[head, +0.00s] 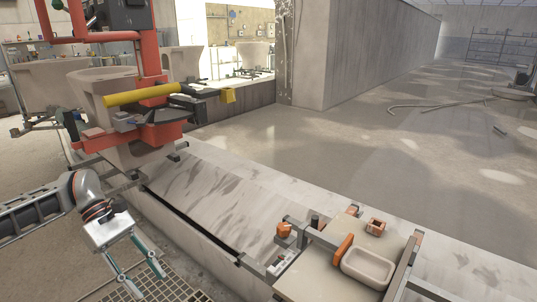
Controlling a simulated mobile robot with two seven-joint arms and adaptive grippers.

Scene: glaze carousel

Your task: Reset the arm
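My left gripper (149,282) is at the lower left, pointing down over a floor grate. Its two thin fingers are apart, with nothing seen between them. My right gripper is not in view. A red carousel frame (150,55) with a yellow padded bar (142,94) stands at the upper left, beyond my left gripper and apart from it. A pale basin-shaped piece (130,150) hangs or stands below the frame, partly hidden by it.
A work stand (320,278) with a pale shallow dish (368,267) and orange blocks is at the lower right. A low pale ledge (215,190) crosses the middle. A metal grate (172,289) lies below my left gripper. Open floor (400,150) spreads to the right.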

